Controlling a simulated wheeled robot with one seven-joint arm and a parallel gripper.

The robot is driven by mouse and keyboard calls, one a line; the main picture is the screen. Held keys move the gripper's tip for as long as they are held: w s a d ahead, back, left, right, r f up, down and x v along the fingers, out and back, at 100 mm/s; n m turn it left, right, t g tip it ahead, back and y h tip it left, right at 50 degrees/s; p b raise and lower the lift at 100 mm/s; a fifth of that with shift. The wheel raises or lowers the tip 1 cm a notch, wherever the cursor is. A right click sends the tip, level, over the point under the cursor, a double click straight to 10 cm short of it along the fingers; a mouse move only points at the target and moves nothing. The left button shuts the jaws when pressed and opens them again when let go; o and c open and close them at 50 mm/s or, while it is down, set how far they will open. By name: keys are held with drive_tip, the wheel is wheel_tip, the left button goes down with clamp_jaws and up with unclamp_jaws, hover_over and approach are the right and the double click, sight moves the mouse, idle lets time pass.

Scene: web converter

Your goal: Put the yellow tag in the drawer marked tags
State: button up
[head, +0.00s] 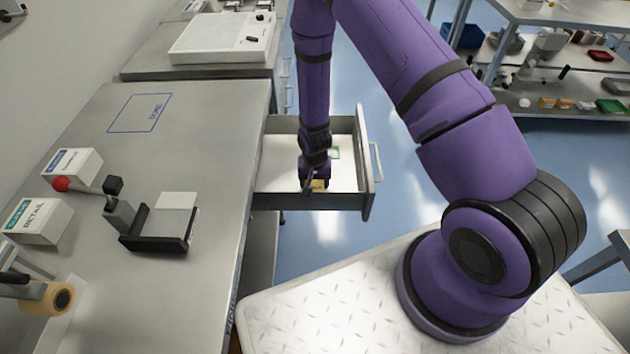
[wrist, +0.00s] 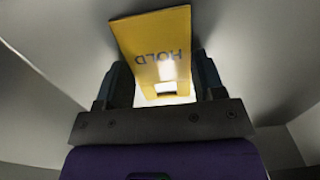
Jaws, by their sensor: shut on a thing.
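The yellow tag (wrist: 155,42) fills the middle of the wrist view, with the word HOLD on it. My gripper (wrist: 165,90) is shut on it, one finger on each side. In the head view my gripper (head: 315,178) points down inside an open drawer (head: 345,200), near its front wall, with a bit of the yellow tag (head: 318,185) showing at its tip. I cannot tell whether the tag touches the drawer floor. No marking on the drawer is readable.
The metal bench (head: 200,120) left of the drawer carries a black fixture (head: 155,240), labelled boxes (head: 40,220), a tape roll (head: 60,298) and a blue outlined square (head: 140,113). A shelf (head: 530,105) with small items stands at the right. The floor between is clear.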

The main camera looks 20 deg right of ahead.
drive_tip(key=o, duration=0.9)
drive_tip(key=shift+s+f, duration=0.2)
drive_tip(key=shift+f, duration=0.15)
drive_tip(key=shift+w+r, duration=0.25)
drive_tip(key=shift+r, duration=0.4)
wheel_tip(320, 180, up, 12)
wheel_tip(320, 180, up, 15)
drive_tip(key=n+t, duration=0.1)
hover_over(315, 185)
drive_tip(key=d, duration=0.1)
drive_tip(key=s+d+r+n+t, duration=0.1)
drive_tip(key=s+r, duration=0.1)
drive_tip(key=r, duration=0.5)
drive_tip(key=s+d+r+t, duration=0.1)
drive_tip(key=s+r, duration=0.2)
drive_tip(key=r, duration=0.4)
drive_tip(key=s+d+r+n+t, duration=0.1)
drive_tip(key=s+d+r, duration=0.1)
drive_tip(key=s+r, duration=0.5)
drive_tip(key=s+d+r+n+t, duration=0.1)
drive_tip(key=s+d+r, duration=0.1)
drive_tip(key=s+r, duration=0.5)
drive_tip(key=s, duration=0.5)
drive_tip(key=shift+s+r, duration=0.2)
drive_tip(key=shift+s, duration=0.15)
